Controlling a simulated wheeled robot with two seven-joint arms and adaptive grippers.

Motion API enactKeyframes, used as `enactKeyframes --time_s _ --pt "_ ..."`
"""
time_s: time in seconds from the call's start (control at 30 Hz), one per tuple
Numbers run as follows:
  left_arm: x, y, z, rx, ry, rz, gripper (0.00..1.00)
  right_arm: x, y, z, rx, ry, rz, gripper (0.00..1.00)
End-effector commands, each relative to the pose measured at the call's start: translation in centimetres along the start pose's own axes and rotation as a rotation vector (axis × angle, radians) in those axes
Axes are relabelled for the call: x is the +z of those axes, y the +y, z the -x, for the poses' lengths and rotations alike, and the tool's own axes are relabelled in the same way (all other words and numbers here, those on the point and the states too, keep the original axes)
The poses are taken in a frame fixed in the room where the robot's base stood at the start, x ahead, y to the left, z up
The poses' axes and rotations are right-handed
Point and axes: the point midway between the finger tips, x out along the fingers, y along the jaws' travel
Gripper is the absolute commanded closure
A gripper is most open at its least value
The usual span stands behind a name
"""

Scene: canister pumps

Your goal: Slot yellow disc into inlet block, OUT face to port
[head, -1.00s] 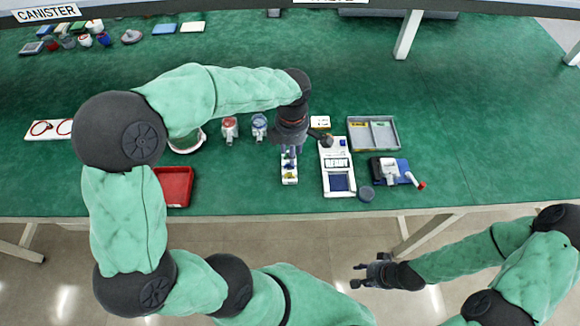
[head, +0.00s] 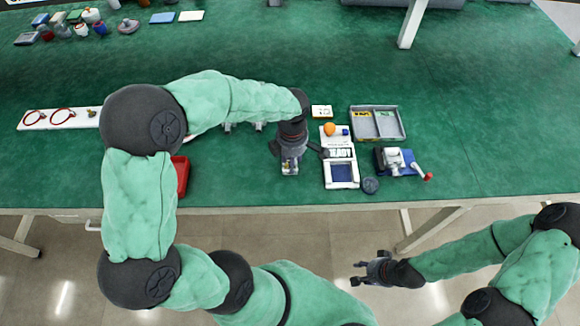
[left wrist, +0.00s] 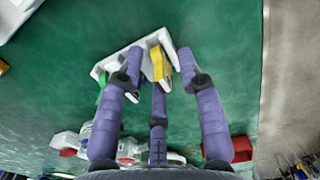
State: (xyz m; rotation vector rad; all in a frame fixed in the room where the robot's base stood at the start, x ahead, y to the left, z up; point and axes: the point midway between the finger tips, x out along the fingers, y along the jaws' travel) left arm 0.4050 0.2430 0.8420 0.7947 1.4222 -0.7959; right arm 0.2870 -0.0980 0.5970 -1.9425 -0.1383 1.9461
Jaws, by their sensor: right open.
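The yellow disc (left wrist: 160,62) stands edge-on at the white rack (left wrist: 115,66) in the left wrist view, between my left gripper's fingertips (left wrist: 162,78). Those purple fingers look spread, with no clear contact on the disc. A green piece (left wrist: 99,88) shows at the rack's other end. In the head view my left gripper (head: 290,160) points down over the rack (head: 290,171) and hides most of it. My right gripper (head: 358,273) is open and empty, in front of the table edge. I cannot tell which part is the inlet block; the disc's OUT face is not readable.
Right of the rack stands a white device (head: 341,175) with an orange dome (head: 329,128). A grey divided tray (head: 377,123), a small pump on a blue base (head: 394,160) and a dark round piece (head: 370,186) are nearby. A red tray (head: 181,175) is partly behind my left arm.

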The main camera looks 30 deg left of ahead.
Motion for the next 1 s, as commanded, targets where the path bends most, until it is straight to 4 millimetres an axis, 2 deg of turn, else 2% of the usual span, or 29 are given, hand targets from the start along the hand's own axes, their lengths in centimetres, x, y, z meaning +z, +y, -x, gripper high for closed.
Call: enactKeyframes --time_s 0.2,0.23,0.33,0.37,0.77,1.0 --pt "0.0 0.0 -0.1 0.001 -0.001 0.0 0.63 0.0 0.0 0.0 0.0 0.0 0.0 0.6" --pt "0.0 0.0 -0.1 0.001 -0.001 0.0 0.68 0.0 0.0 0.0 0.0 0.0 0.0 0.6" --pt "0.0 0.0 -0.1 0.001 -0.001 0.0 0.96 0.0 0.0 0.0 0.0 0.001 0.0 0.6" --pt "0.0 0.0 -0.1 0.001 -0.001 0.0 1.0 0.0 0.0 0.0 0.0 0.0 0.0 0.6" --pt "0.0 0.0 0.1 0.001 -0.001 0.0 1.0 0.0 0.0 0.1 0.0 0.0 0.0 0.6" --pt "0.1 0.1 2.0 0.002 -0.002 -0.001 1.0 0.0 -0.4 1.2 0.0 0.0 0.0 0.6"
